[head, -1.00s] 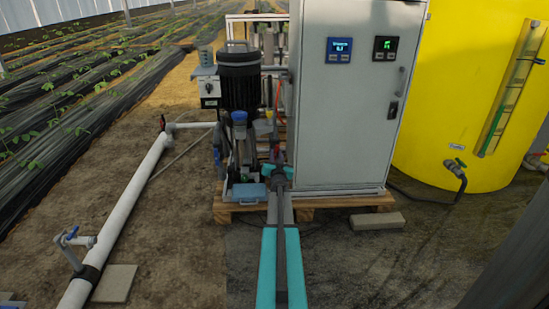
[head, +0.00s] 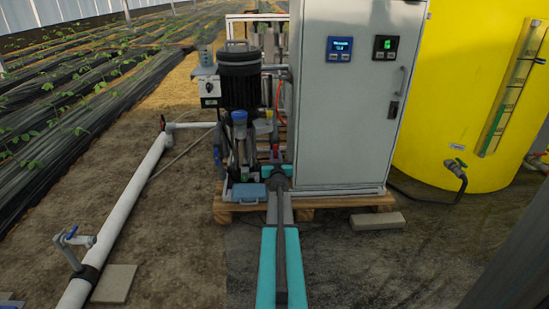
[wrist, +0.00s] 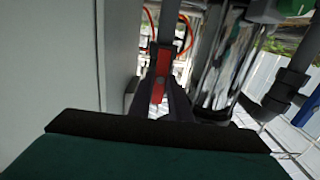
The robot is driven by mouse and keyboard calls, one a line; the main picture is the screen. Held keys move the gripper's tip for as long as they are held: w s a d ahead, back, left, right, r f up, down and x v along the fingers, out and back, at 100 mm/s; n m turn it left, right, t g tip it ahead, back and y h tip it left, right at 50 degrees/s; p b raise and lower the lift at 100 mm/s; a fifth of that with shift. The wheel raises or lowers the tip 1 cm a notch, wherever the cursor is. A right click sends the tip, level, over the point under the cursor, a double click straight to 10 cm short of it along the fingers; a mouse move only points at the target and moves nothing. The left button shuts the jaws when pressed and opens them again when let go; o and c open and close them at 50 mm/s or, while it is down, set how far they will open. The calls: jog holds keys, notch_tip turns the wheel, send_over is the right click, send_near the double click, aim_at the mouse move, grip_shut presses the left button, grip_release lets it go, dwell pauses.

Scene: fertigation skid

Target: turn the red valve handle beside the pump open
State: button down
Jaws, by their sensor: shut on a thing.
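The red valve handle (head: 275,152) sits low, just right of the pump (head: 239,82) and left of the grey cabinet. In the wrist view the red handle (wrist: 159,86) stands between the dark fingers of my gripper (wrist: 160,102), which are shut on it. In the head view my gripper (head: 276,165) is at the handle, and my wrist hides its lower part and most of the valve body. I cannot tell from these views how far the valve is turned.
The grey cabinet (head: 343,120) stands close on the right of the valve. Pipes and the pump crowd the left. A light-blue box (head: 250,193) sits on the pallet (head: 340,201) in front. A brick (head: 377,221) lies at the right.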

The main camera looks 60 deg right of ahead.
jog(key=shift+s+d, duration=0.15)
jog(key=shift+s, duration=0.05)
jog(key=c, duration=1.7)
grip_release()
jog(key=shift+w, duration=0.1)
jog(key=shift+a, duration=0.2)
jog(key=shift+p+v, duration=0.5)
jog(key=shift+v, duration=0.65)
jog(key=shift+p+v, duration=1.7)
jog(key=shift+v, duration=3.95)
